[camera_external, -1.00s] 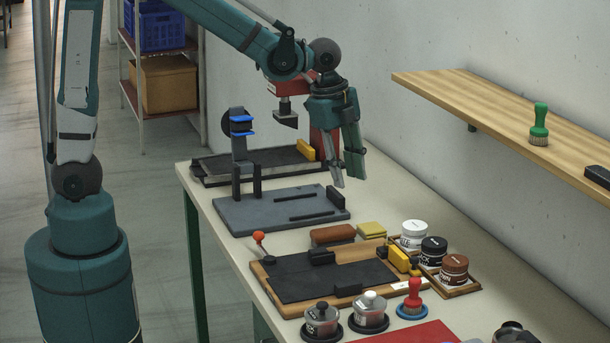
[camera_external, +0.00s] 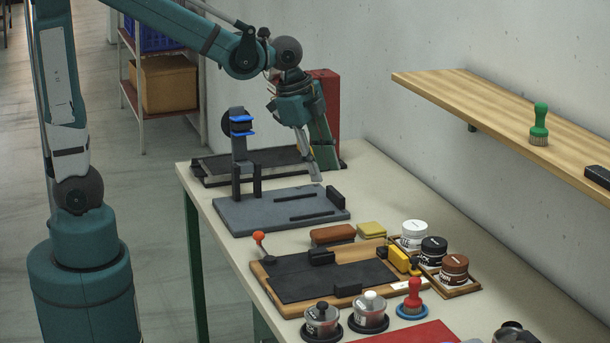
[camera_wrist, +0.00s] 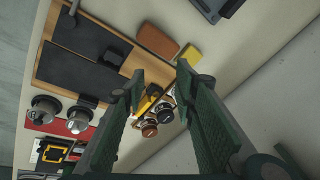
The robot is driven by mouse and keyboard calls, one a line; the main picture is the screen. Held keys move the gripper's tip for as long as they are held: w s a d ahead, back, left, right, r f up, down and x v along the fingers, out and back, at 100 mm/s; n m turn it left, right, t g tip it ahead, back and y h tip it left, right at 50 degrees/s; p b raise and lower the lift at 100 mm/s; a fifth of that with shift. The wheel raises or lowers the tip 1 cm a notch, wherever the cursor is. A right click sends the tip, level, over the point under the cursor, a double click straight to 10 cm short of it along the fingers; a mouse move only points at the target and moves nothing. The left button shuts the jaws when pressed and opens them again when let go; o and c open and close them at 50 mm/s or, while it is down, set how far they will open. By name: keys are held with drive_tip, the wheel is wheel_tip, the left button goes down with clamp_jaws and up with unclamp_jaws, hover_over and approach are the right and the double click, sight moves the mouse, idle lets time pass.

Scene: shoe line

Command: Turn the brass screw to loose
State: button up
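I cannot make out a brass screw in either view. My gripper (camera_external: 321,174) hangs above the back right part of the grey board (camera_external: 245,214) in the external view. Its two fingers are apart with nothing between them; the wrist view also shows the gripper (camera_wrist: 160,79) open and empty. A black upright stand with blue clamps (camera_external: 241,126) rises at the left of the grey board. Behind it, a red press (camera_external: 327,88) stands over a dark base plate (camera_external: 215,170); my arm and gripper hide much of the press.
A wooden board with dark pads (camera_external: 265,275) and an orange-knobbed lever (camera_external: 259,238) lies nearer the camera. A brown block (camera_external: 332,235), a yellow sponge (camera_external: 372,229) and several jars (camera_external: 454,270) sit beside it. A wooden shelf (camera_external: 480,108) juts from the right wall.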

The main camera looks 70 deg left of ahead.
drive_tip(key=s+a+f+n+t+b, duration=0.1)
drive_tip(key=s+a+n+b, duration=0.3)
drive_tip(key=s, duration=0.3)
drive_tip(key=shift+s+a+f+b, duration=0.15)
drive_tip(key=shift+s+b, duration=0.1)
drive_tip(key=shift+b, duration=0.05)
idle(0.5)
idle(0.5)
drive_tip(key=w+d+r+n+g+p, duration=0.1)
drive_tip(key=w+d+n+p, duration=0.3)
drive_tip(key=w, duration=0.2)
drive_tip(key=w+d+n+g+p, duration=0.1)
drive_tip(key=w+d+n+p, duration=0.2)
drive_tip(key=w+n+p, duration=0.15)
drive_tip(key=shift+w+d+f+n+g+y+p, duration=0.1)
drive_tip(key=shift+w+d+f+n+g+p, duration=0.3)
drive_tip(key=shift+w+d+f+n+p, duration=1.05)
drive_tip(key=shift+w+d+f+n+g+y+p, duration=0.1)
drive_tip(key=shift+w+d+f+n+g+p, duration=0.3)
drive_tip(key=shift+w+d+f+n+p, duration=1.05)
drive_tip(key=shift+w+d+f+n+g+y+p, duration=0.1)
drive_tip(key=shift+w+d+f+n+g+p, duration=0.55)
drive_tip(key=shift+w+d+n, duration=1.35)
drive_tip(key=shift+w+d+f+m+t, duration=0.15)
drive_tip(key=shift+d+f+m+t, duration=0.1)
drive_tip(key=shift+f, duration=0.25)
